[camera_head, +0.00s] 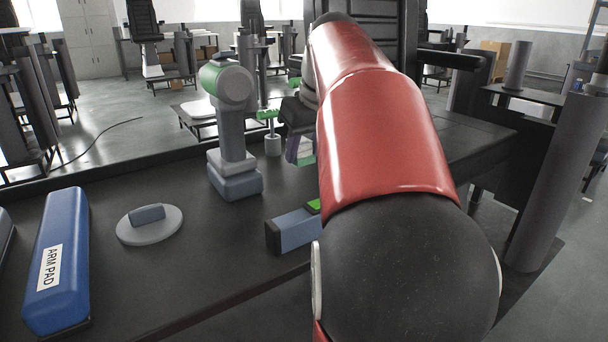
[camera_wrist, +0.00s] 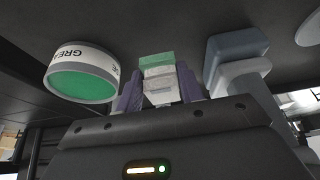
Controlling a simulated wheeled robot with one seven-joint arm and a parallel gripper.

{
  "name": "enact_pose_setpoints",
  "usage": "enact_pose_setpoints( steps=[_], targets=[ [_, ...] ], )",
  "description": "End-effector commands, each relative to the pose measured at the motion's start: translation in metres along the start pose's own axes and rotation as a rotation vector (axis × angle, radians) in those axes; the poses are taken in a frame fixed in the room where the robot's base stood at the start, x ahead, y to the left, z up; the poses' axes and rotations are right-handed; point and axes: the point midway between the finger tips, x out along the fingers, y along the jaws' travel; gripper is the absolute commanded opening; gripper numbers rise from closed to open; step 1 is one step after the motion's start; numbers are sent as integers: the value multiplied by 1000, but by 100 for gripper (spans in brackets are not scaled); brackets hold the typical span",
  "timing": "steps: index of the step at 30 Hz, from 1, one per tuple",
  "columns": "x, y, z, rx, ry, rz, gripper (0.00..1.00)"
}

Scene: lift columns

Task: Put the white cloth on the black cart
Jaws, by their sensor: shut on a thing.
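My gripper (camera_wrist: 160,90) has two purple fingers in the wrist view. They are shut on a small pale, layered thing with a green end, which looks like the white cloth (camera_wrist: 160,84). In the head view my gripper (camera_head: 301,150) is above the far part of the dark worktop, right of a grey column with a green-rimmed head; my red arm hides much around it. A low dark stand (camera_head: 186,120) with a white thing on it is on the floor beyond the worktop. I cannot tell whether it is the black cart.
On the dark worktop (camera_head: 150,275) are a blue arm pad (camera_head: 60,262), a round grey disc (camera_head: 149,226), the grey column (camera_head: 234,140) and a blue-grey block (camera_head: 292,232). A tin marked with grease lettering (camera_wrist: 82,76) is left of the fingers. A grey post (camera_head: 550,185) stands at right.

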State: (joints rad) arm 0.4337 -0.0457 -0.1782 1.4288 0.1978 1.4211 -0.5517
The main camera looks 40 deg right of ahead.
Motion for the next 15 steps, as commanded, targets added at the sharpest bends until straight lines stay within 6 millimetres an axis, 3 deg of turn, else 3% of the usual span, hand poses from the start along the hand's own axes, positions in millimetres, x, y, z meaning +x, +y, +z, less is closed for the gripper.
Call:
enact_pose_setpoints(
  steps=[10, 15],
  targets=[
    [37, 0, 16, 0, -2, -1, 16],
    [44, 0, 18, -1, 1, 0, 16]
  ],
)
